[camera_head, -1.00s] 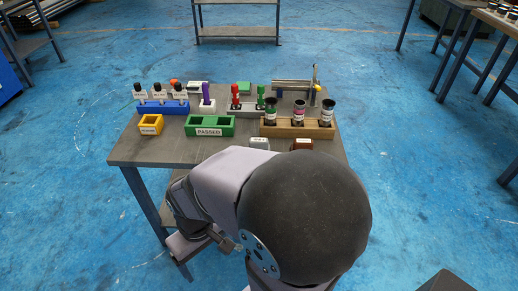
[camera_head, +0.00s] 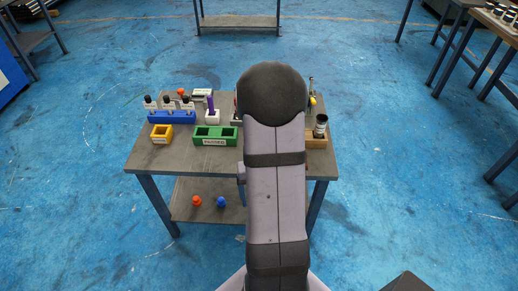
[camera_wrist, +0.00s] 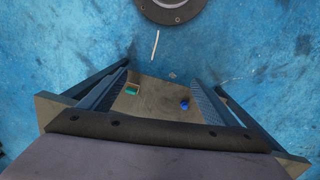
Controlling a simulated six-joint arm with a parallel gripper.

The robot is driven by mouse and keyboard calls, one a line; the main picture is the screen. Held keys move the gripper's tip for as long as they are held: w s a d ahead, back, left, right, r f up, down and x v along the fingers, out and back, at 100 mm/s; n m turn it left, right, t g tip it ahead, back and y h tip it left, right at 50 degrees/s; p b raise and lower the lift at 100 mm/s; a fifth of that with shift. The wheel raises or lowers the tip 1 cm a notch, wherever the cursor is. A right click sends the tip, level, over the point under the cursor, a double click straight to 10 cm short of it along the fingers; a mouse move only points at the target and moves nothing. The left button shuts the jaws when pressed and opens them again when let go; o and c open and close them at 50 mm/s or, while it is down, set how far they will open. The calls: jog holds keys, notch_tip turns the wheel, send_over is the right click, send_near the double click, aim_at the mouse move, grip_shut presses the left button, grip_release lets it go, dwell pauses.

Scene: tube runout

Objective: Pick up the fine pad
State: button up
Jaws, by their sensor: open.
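I cannot make out the fine pad in either view now. In the head view my arm covers the front right part of the table (camera_head: 170,160), where two small blocks, one pale and one brown, showed earlier. My gripper (camera_wrist: 160,82) is open in the wrist view, with its two fingers apart and nothing visibly held between them. My gripper's end is hidden behind the arm in the head view.
A green PASSED tray (camera_head: 215,142), a yellow bin (camera_head: 161,139) and a blue rack (camera_head: 172,117) stand on the table. A wooden rack (camera_head: 316,142) holds a dark bottle at right. An orange (camera_head: 196,201) and a blue item (camera_head: 221,202) lie on the lower shelf.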

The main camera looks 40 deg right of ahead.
jog(key=w+d+r+t+h, duration=0.1)
jog(key=w+d, duration=0.2)
jog(key=w, duration=0.1)
jog(key=w+d+r+m+t+h, duration=0.1)
jog(key=w+d, duration=0.2)
jog(key=w, duration=0.1)
jog(key=w+d+r+t+h, duration=0.1)
jog(key=w+d+r+t, duration=0.1)
jog(key=w+d, duration=0.1)
jog(key=shift+w+d+r+m, duration=0.1)
jog(key=shift+w+d+m, duration=0.2)
jog(key=shift+w, duration=0.35)
jog(key=shift+x, duration=3.65)
jog(key=shift+a, duration=0.1)
jog(key=c, duration=1.2)
jog(key=shift+r, duration=0.1)
